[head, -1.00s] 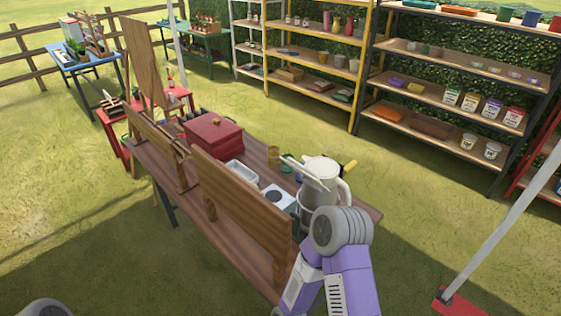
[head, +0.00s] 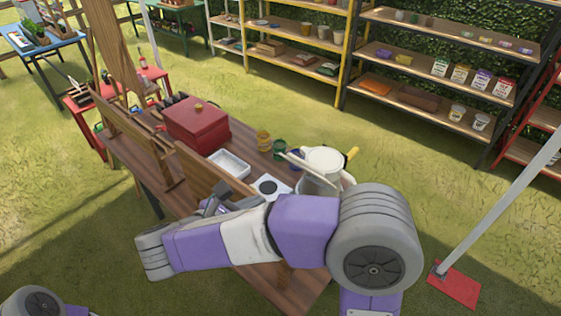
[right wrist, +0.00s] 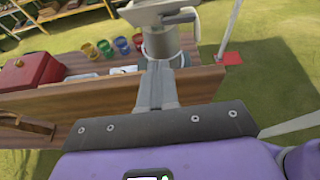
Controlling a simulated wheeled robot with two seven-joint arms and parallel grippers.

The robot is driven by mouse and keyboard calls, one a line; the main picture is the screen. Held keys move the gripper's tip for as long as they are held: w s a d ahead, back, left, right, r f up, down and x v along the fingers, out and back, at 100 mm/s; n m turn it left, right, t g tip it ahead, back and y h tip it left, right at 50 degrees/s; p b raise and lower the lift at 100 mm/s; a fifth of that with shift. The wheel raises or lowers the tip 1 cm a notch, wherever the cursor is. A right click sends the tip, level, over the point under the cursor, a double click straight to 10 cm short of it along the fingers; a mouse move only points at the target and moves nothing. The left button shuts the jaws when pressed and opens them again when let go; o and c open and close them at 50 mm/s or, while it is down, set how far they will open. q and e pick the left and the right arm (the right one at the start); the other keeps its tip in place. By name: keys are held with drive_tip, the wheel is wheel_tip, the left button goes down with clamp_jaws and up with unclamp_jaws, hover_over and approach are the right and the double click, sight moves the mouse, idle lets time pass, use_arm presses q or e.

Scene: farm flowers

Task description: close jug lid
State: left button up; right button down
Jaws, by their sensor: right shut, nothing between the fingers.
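The pale grey-white jug (head: 322,180) stands upright at the right end of the wooden table, partly hidden behind my right arm. Its round top (head: 323,158) is pale, and a long light piece sticks out to the left; I cannot tell whether this is the spout or the lid. In the right wrist view the jug (right wrist: 160,45) is straight ahead, its top cut off by the frame. My right gripper (head: 222,187) is at the table's near board, left of the jug and apart from it. Its fingers (right wrist: 160,68) are shut and empty. My left gripper is out of view.
A red box (head: 196,126), a white tray (head: 229,163), a white plate-like device (head: 270,188) and small coloured pots (head: 279,149) stand left of the jug. An upright wooden board (right wrist: 75,97) edges the near side. Shelves (head: 440,60) stand behind, across open grass.

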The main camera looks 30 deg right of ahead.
sight(304, 165)
drive_tip(key=d, duration=0.1)
drive_tip(key=w+d, duration=0.1)
drive_tip(key=d, duration=0.1)
drive_tip(key=shift+d+b, duration=0.15)
drive_tip(key=shift+b, duration=0.2)
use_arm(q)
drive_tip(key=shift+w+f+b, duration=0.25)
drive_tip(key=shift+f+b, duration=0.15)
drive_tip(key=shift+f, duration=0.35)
use_arm(e)
drive_tip(key=w+d, duration=0.4)
drive_tip(key=d, duration=0.4)
drive_tip(key=shift+w+d+f, duration=0.2)
drive_tip(key=shift+d+f, duration=0.15)
